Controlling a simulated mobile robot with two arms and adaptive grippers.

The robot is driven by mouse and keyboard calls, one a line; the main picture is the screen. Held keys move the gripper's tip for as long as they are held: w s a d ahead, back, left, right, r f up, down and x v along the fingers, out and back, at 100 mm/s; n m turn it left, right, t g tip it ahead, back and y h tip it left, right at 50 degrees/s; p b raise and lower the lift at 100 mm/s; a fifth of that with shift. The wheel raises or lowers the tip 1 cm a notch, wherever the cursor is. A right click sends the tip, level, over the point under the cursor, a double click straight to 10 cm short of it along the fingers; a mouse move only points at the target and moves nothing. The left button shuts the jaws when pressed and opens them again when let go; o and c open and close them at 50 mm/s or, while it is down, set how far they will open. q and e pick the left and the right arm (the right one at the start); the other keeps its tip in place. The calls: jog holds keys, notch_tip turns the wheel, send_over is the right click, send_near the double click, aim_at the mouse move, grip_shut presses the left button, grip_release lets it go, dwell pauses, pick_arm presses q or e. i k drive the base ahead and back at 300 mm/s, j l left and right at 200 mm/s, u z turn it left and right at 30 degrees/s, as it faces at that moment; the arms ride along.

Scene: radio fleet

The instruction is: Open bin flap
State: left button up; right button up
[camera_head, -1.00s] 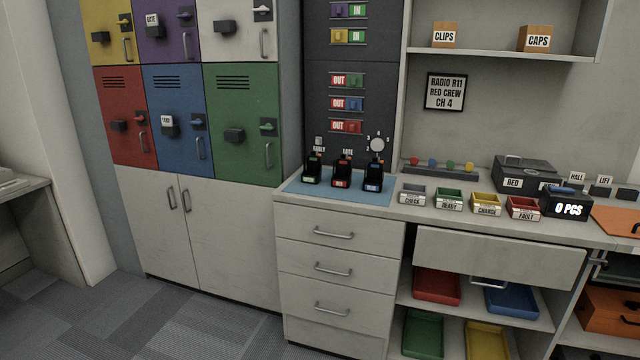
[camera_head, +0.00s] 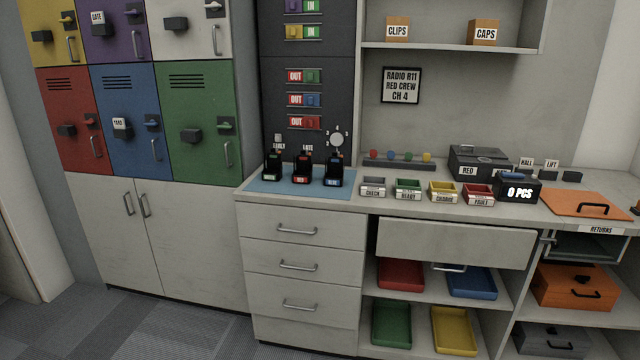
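Neither of my grippers shows in the head view.
The counter (camera_head: 420,209) holds radios on a blue mat (camera_head: 258,184), several small labelled trays, a black RED case (camera_head: 482,161) and a counter display (camera_head: 517,189). A drawer (camera_head: 455,243) juts out below. An orange case (camera_head: 575,287) sits under the flap. Floor (camera_head: 170,325) is clear in front.

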aim_at(562, 202)
jog(key=z, duration=1.5)
